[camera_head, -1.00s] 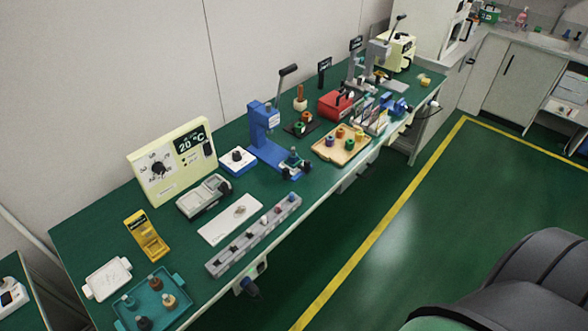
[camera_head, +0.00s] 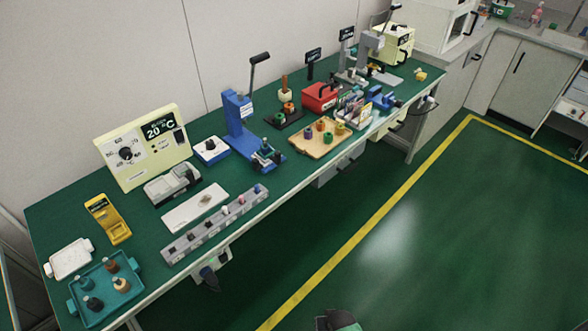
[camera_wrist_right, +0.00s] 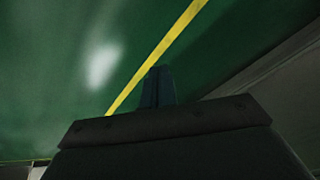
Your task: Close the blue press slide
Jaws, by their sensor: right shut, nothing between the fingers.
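The blue press (camera_head: 237,122) stands upright on the green bench, with a black-gripped lever (camera_head: 256,65) rising from its top. Its slide (camera_head: 264,154) is at the front end of the blue base, toward the bench's front edge, with black parts at its sides and a small teal piece on it. How far the slide is out is too small to tell. My right gripper (camera_wrist_right: 157,88) shows in the right wrist view, shut and empty, above green floor and apart from the press. My left gripper is not in view.
A grey rack (camera_head: 213,226) lies along the front edge. The floor (camera_head: 430,220) before the bench is clear.

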